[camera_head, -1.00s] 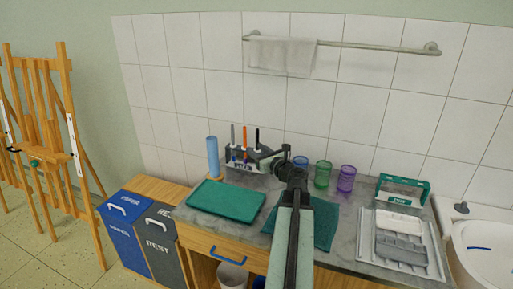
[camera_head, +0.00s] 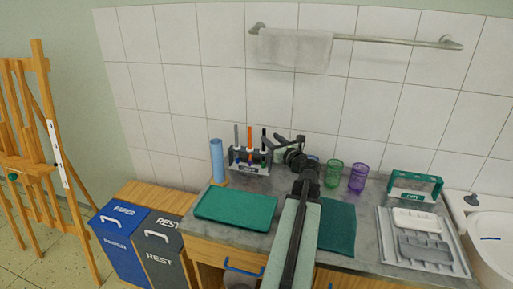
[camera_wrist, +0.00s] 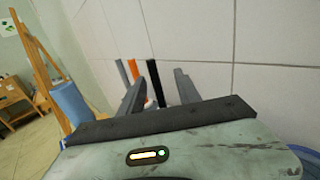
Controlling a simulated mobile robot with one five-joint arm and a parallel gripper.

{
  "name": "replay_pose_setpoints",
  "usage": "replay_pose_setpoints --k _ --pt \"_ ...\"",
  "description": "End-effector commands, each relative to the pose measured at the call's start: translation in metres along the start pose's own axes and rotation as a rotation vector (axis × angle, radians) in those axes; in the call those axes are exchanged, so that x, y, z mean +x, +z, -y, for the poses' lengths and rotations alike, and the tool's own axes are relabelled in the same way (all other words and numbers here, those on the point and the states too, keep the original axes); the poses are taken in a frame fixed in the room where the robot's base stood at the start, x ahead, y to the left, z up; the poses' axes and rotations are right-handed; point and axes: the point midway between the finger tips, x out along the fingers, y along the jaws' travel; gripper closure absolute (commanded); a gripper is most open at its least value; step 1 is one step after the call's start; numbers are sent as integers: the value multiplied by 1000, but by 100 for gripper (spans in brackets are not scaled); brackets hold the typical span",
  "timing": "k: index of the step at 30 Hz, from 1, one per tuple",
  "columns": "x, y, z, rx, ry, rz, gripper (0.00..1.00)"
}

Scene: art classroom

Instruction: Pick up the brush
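Several thin brushes stand upright in a small grey rack (camera_head: 249,169) on the counter against the wall. A grey brush (camera_head: 237,136), an orange brush (camera_head: 250,138) and a black brush (camera_head: 263,141) show in the head view. My gripper (camera_head: 284,139) is open and empty, just right of the rack. In the wrist view, the fingers of my gripper (camera_wrist: 157,88) are spread apart, with the orange brush (camera_wrist: 137,78) and black brush (camera_wrist: 155,82) beyond, between them in the picture. The grey brush (camera_wrist: 123,73) shows left of these. The lower brush ends are hidden there.
A blue cylinder (camera_head: 217,160) stands left of the rack. Green (camera_head: 333,175) and purple (camera_head: 358,178) cups stand to the right, near a teal-framed holder (camera_head: 415,186) and a grey tray (camera_head: 425,240). The tiled wall is close behind.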

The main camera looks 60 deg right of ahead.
Motion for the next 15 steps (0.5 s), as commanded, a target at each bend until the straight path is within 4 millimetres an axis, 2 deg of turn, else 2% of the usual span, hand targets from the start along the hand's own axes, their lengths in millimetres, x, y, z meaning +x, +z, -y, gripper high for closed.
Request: replay_pose_setpoints --k 5,11,15 --pt "28 0 -9 0 15 0 60" --pt "39 2 -16 0 22 0 60" --pt "64 6 -20 0 26 0 60"
